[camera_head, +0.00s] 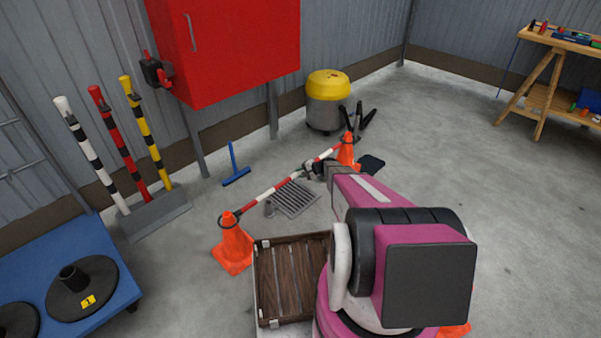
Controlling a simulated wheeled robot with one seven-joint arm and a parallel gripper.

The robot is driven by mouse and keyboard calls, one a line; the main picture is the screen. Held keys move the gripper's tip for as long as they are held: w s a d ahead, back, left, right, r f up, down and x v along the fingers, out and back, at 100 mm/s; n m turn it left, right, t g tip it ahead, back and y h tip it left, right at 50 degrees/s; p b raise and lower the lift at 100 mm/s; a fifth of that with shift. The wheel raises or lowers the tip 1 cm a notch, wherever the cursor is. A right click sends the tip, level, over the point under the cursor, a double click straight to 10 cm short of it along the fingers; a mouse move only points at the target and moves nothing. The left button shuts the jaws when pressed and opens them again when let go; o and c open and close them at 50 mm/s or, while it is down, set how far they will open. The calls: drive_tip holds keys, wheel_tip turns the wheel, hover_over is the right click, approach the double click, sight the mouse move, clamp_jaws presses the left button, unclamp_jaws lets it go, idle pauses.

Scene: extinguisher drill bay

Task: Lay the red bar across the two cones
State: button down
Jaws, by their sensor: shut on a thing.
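The red and white striped bar (284,182) spans the gap between two orange cones. Its near left end is at the top of the left cone (233,246), and its far right end is at the top of the right cone (347,153). Whether the ends rest on the cones or hang just above them I cannot tell. My gripper (308,172) is shut on the bar right of its middle. My arm hides part of the floor behind the gripper.
A floor grate (294,200) lies below the bar. A wooden slatted crate (283,244) stands in front. A red cabinet (235,50), striped posts (147,133) and a yellow-topped drum (327,100) line the wall. A blue platform (65,245) is at left.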

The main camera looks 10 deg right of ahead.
drive_tip(key=shift+f, duration=1.85)
drive_tip(key=c, duration=0.8)
unclamp_jaws()
drive_tip(key=shift+d+r, duration=0.1)
drive_tip(key=v, duration=1.1)
drive_tip(key=s+a+r+n+g+h, duration=0.2)
drive_tip(key=s+a+r+h, duration=0.1)
drive_tip(key=s+r, duration=0.6)
drive_tip(key=s+a+r+n+g+h, duration=0.1)
drive_tip(key=s+a+r+n+h, duration=0.2)
drive_tip(key=s+r, duration=0.6)
drive_tip(key=s+a+r+n+g+h, duration=0.2)
drive_tip(key=s+r, duration=0.7)
drive_tip(key=s, duration=0.5)
drive_tip(key=shift+s+a+r+n+g+h, duration=0.1)
drive_tip(key=shift+a+r+n+g+h, duration=0.1)
drive_tip(key=shift+a+n+h, duration=0.25)
drive_tip(key=shift+s+a+r+n+g+h, duration=0.15)
drive_tip(key=shift+a+n+h, duration=0.1)
drive_tip(key=shift+a+h, duration=0.4)
drive_tip(key=shift+w+d, duration=0.1)
